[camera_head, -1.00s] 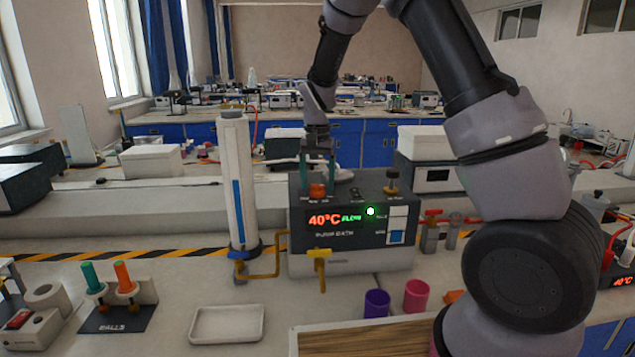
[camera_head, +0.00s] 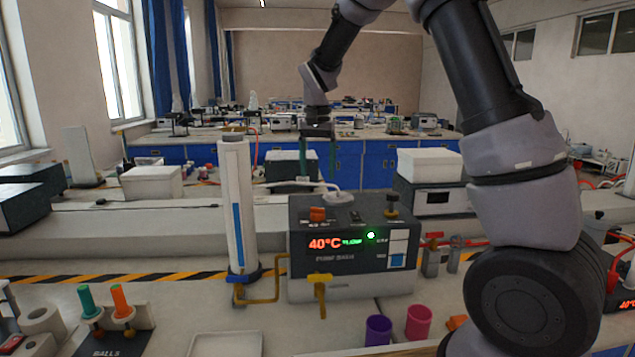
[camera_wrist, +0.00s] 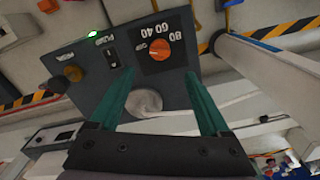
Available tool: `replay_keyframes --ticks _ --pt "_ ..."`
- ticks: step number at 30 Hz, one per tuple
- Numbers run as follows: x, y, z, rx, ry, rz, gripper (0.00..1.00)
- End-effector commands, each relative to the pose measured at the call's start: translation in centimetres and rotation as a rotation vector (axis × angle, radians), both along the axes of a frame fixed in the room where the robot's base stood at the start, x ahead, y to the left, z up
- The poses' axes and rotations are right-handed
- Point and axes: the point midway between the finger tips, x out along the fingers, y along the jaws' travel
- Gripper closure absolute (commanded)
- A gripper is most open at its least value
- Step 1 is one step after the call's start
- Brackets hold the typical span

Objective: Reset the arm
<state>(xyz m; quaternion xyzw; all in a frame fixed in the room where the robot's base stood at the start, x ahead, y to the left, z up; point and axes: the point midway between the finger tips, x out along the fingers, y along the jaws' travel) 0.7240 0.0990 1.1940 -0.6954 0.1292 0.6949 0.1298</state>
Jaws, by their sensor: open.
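My gripper (camera_head: 317,160) is open and empty, with its green fingers pointing down above the back of the pump bath. The pump bath (camera_head: 350,268) is a dark box with a red 40°C display and a lit green light. Its orange knob (camera_head: 317,214) is on top at the left. In the wrist view the open fingers (camera_wrist: 160,95) frame a pale round part of the bath, and the orange knob (camera_wrist: 158,49) shows beyond them. Nothing is held.
A tall white column (camera_head: 236,205) stands left of the bath, joined by a yellow pipe (camera_head: 277,280). Purple (camera_head: 378,330) and pink (camera_head: 418,322) cups stand in front. A white tray (camera_head: 226,345) and coloured handles (camera_head: 104,305) are at the front left.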

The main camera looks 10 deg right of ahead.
Motion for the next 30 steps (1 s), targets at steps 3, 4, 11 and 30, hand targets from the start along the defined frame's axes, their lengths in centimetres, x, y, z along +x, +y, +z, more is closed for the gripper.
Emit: replay_keyframes --ticks 3,4,11,30 --pt "0.0 0.0 0.3 0.000 -0.001 0.001 0.19" --pt "0.0 0.0 0.3 0.000 0.000 0.001 0.19" --pt "0.0 -0.1 0.4 0.002 -0.002 0.000 0.19" --pt "-14.8 -12.3 13.2 0.232 -0.340 -0.006 0.19"
